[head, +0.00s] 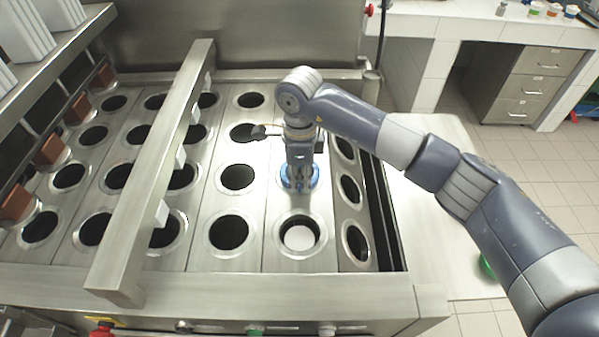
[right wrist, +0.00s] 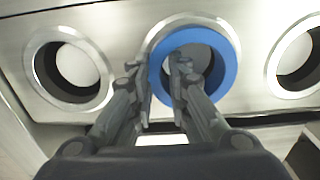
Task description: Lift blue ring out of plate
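The blue ring (head: 314,179) is at a round hole of the steel plate (head: 262,206), in the column just right of the middle. In the right wrist view the blue ring (right wrist: 230,62) covers most of that hole's metal rim, which shows at its upper left. My right gripper (head: 299,181) points down at the ring. In the right wrist view the right gripper (right wrist: 160,66) has one finger outside the ring's left wall and one inside it. The fingers are apart with the wall between them; whether they press on it is unclear. My left gripper is not in view.
Empty holes surround the ring; the hole in front holds a white disc (head: 299,238). A steel bar (head: 160,175) crosses above the plate on the left. Brown blocks (head: 49,150) line the far left. A dark slot runs along the plate's right side.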

